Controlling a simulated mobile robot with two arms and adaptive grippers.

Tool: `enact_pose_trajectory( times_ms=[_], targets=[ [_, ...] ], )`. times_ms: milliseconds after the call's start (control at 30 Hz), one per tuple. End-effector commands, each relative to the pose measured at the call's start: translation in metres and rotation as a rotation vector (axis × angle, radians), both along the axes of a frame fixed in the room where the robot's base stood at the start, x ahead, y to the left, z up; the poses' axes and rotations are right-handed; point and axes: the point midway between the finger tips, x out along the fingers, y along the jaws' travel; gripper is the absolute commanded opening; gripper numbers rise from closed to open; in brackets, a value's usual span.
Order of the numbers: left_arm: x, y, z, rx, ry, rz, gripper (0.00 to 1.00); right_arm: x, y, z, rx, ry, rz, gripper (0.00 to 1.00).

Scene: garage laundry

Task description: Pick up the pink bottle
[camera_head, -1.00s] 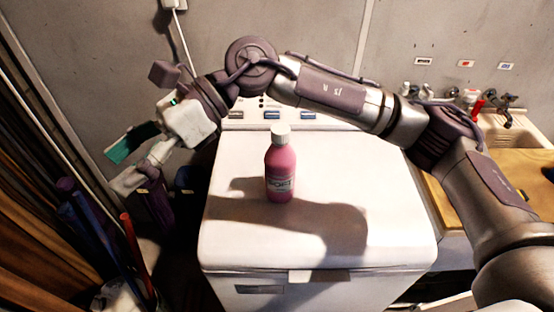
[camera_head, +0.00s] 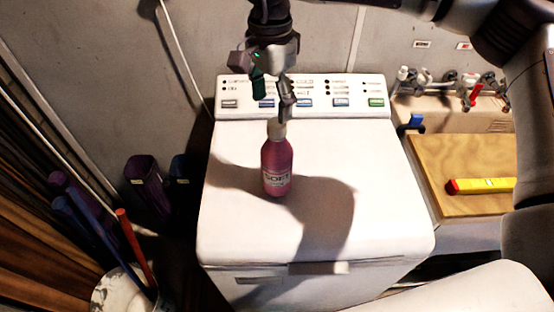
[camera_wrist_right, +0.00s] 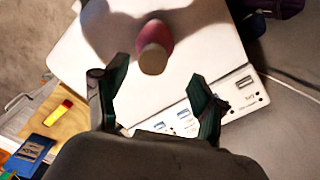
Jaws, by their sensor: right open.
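The pink bottle (camera_head: 276,165) stands upright on the white top of the washing machine (camera_head: 310,235). My right gripper (camera_head: 271,95) hangs above and just behind the bottle in the head view, with one finger overlapping the area by the bottle's cap. In the right wrist view my right gripper (camera_wrist_right: 160,105) is open, its two green-padded fingers spread and nothing between them. The bottle (camera_wrist_right: 157,30) is seen from above there, its cap toward the camera, beyond the fingertips. My left gripper is not in view.
A control panel (camera_head: 305,93) rises at the machine's back. To the right are a wooden board (camera_head: 465,190) with a yellow level (camera_head: 485,185) and a sink with taps (camera_head: 440,82). Purple containers (camera_head: 147,188) and a bucket of tools (camera_head: 122,290) stand left.

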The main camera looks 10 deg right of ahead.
Motion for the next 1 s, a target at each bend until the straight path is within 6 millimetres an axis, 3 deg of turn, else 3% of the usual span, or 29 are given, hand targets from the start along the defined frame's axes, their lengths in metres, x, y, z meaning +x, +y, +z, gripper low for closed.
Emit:
enact_pose_trajectory(
  times_ms=[233, 500, 767, 1000],
  targets=[
    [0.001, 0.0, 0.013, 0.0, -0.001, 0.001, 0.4, -0.002, -0.004, -0.016, 0.0, 0.002, 0.001, 0.7],
    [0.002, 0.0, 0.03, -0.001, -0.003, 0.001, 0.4, -0.005, -0.009, -0.054, 0.0, 0.002, 0.001, 0.7],
    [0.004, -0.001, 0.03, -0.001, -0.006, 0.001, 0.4, -0.005, -0.009, -0.06, 0.001, 0.0, 0.001, 0.7],
    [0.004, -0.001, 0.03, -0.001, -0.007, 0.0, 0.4, -0.004, -0.009, -0.059, 0.001, 0.0, 0.001, 0.33]
  ],
)
